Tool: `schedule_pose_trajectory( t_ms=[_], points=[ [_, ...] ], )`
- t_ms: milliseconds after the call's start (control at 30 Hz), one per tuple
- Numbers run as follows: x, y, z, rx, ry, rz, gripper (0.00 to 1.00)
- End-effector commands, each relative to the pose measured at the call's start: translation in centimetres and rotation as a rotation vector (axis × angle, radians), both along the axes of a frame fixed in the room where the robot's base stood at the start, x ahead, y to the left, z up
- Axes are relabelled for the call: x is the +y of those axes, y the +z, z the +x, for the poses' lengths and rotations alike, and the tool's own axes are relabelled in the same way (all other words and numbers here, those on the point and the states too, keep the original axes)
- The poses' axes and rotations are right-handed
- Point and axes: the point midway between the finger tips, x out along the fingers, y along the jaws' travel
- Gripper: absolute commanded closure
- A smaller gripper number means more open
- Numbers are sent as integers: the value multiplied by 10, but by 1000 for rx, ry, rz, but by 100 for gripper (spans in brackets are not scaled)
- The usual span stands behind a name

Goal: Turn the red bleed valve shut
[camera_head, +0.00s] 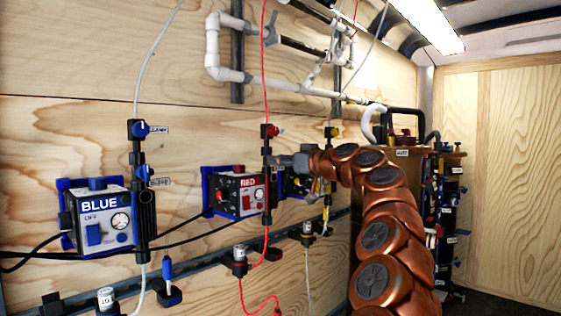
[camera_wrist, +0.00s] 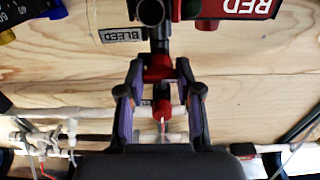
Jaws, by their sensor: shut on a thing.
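The red bleed valve (camera_wrist: 159,68) shows in the wrist view on a dark vertical pipe, beside a label (camera_wrist: 123,34) reading BLEED. My gripper (camera_wrist: 158,72) has one finger on each side of the valve and is shut on it. In the head view my gripper (camera_head: 277,160) reaches in from the right to the pipe column by the RED box (camera_head: 236,193). The bleed valve is hidden behind the gripper there. The exact angle of its handle is hard to tell.
A similar red valve (camera_head: 270,131) sits higher on the same column. The BLUE box (camera_head: 97,218) and its column with blue valves stand to the left. A yellow-valve column (camera_head: 332,132) is close on the right. Red tubing (camera_head: 264,75) runs above and below the column.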

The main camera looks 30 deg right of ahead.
Motion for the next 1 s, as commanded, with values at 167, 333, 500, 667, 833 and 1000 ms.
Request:
schedule_pose_trajectory(
  t_ms=[167,333,500,667,833,1000],
  points=[
    [0,0,0,1,1,0,92],
    [0,0,0,2,1,6,100],
    [0,3,0,25,1,104,100],
    [0,2,0,53,3,215,100],
    [0,0,0,61,2,259,100],
    [0,0,0,61,1,259,100]
  ],
)
